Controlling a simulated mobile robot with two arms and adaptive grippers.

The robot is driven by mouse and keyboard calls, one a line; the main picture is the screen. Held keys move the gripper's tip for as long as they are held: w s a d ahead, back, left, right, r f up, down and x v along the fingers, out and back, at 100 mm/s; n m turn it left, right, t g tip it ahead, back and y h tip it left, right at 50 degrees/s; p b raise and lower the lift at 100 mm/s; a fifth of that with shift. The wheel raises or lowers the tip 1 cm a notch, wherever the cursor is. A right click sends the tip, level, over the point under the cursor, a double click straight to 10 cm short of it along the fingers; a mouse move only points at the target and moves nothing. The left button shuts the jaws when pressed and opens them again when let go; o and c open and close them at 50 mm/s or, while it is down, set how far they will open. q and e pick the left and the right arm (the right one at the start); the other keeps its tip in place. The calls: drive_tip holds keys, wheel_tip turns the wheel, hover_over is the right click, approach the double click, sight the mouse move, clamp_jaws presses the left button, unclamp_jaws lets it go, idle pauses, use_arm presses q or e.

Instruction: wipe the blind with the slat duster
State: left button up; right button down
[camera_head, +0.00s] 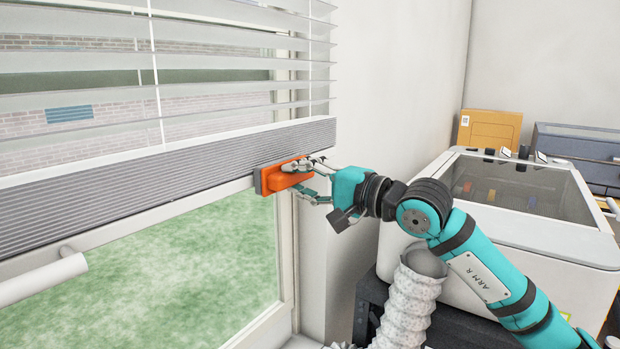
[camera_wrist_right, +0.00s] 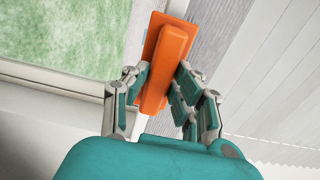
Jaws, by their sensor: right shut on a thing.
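The blind (camera_head: 170,165) hangs over the window at the left of the head view. Its lower slats are bunched into a grey stack, with open slats above. The orange slat duster (camera_head: 287,175) has a grey pad on its far side and sits at the right end of the stack. The pad appears to be against the stack, but I cannot tell whether it touches. My right gripper (camera_head: 318,180) is shut on the duster's orange handle. The wrist view shows the handle (camera_wrist_right: 166,75) between the fingers, with the blind (camera_wrist_right: 222,35) beside it. My left gripper is not in view.
A white machine with a dark see-through lid (camera_head: 520,187) stands at the right. A cardboard box (camera_head: 489,129) is behind it. A pale ribbed hose (camera_head: 408,300) rises below my right arm. A white window handle (camera_head: 45,278) sticks out at lower left.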

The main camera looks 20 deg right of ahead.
drive_tip(key=shift+s+a, duration=0.3)
drive_tip(key=shift+a, duration=0.1)
drive_tip(key=shift+d, duration=0.1)
drive_tip(key=shift+s+d+f+b, duration=0.1)
drive_tip(key=shift+s+d+b, duration=0.25)
drive_tip(key=shift+b, duration=0.2)
drive_tip(key=shift+b+v, duration=0.6)
drive_tip(key=shift+v, duration=0.45)
drive_tip(key=shift+s+d+b, duration=0.4)
drive_tip(key=shift+s, duration=0.15)
drive_tip(key=shift+b+v, duration=0.65)
drive_tip(key=shift+v, duration=0.6)
